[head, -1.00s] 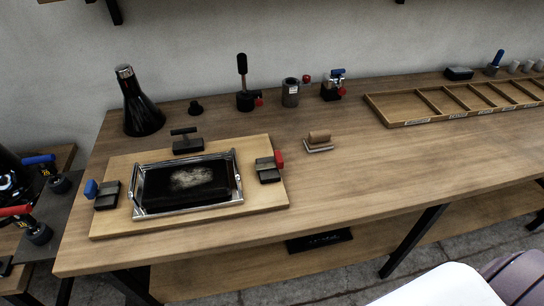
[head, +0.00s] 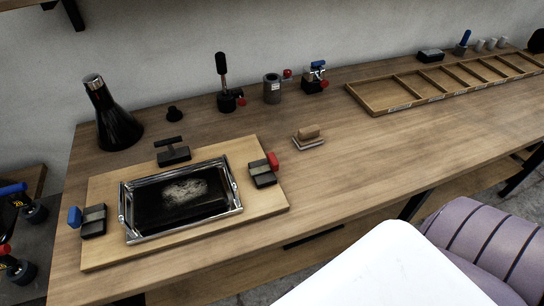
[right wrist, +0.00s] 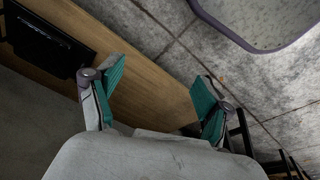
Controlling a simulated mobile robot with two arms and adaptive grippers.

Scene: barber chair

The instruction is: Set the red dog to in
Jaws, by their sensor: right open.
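The red dog (head: 263,170) is a dark block with a red knob on its right end. In the head view it sits on the right side of the light wooden board (head: 255,207), beside a chrome-framed tray (head: 236,190) holding a dark slab. A similar dark block with a blue knob (head: 93,220) sits on the board's left side. A black T-handled block (head: 173,153) stands behind the tray. My right gripper (right wrist: 158,75) is open and empty in the right wrist view, away from the red dog. My left gripper is not in view.
A black flask (head: 115,120) and several knobbed fixtures stand along the back of the wooden bench (head: 350,175). A small wood-topped block (head: 309,137) sits right of the board. A divided wooden tray (head: 380,105) lies at the back right. The bench's middle right is clear.

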